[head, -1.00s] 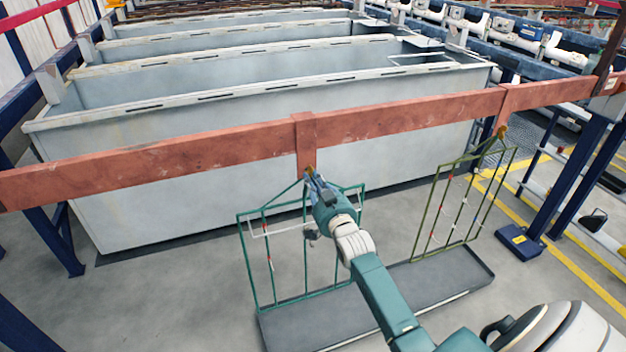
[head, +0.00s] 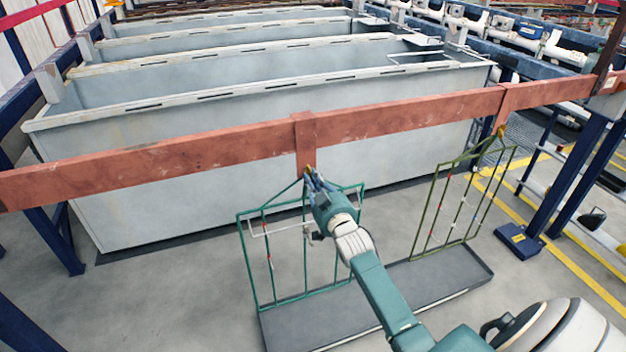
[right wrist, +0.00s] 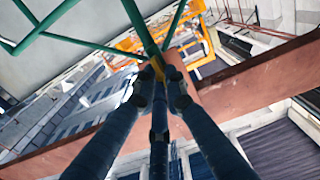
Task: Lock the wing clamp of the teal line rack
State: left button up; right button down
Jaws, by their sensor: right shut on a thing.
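The teal line rack (head: 241,242) hangs from the copper-coloured bar (head: 215,147) at its middle bracket. Its teal tubes (right wrist: 104,47) also show in the right wrist view. My right gripper (head: 312,176) is at the top of this rack, just under the bracket. In the right wrist view my right gripper (right wrist: 160,90) is shut, its fingertips either side of a small yellow-brass piece (right wrist: 158,66) at the hook, which looks like the wing clamp. The fingers hide much of it, so its angle cannot be told. My left gripper is not in view.
An olive rack (head: 431,205) hangs from the bar further right. A dark grey tray (head: 400,295) lies on the floor under both racks. Long grey tanks (head: 250,110) stand behind the bar. A blue post foot (head: 520,240) stands at the right.

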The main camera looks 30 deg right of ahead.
jog(key=c, duration=1.8)
grip_release()
jog(key=v, duration=1.2)
